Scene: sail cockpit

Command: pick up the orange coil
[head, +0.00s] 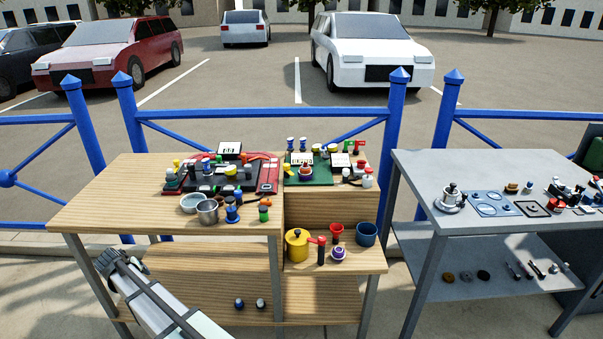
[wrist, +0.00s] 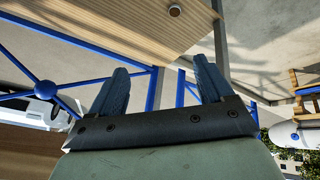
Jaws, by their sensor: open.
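I cannot clearly make out an orange coil in either view. A small orange-red piece (head: 256,156) lies at the back of the wooden table, by the dark tray; it is too small to tell whether it is a coil. A small orange-topped green item (head: 264,208) stands near the front right of the same tabletop. My gripper (wrist: 161,82) shows in the wrist view, with its two blue-grey fingers apart and nothing between them. It points past a wooden surface toward the blue railing, away from the small items. In the head view the fingers cannot be made out.
The wooden table (head: 105,207) has bare top at its left. Metal bowls (head: 207,211) stand near its front. A yellow pot (head: 297,245) and red cup (head: 336,231) stand on the lower right shelf. A grey table (head: 430,168) is at right; blue railing (head: 260,117) runs behind.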

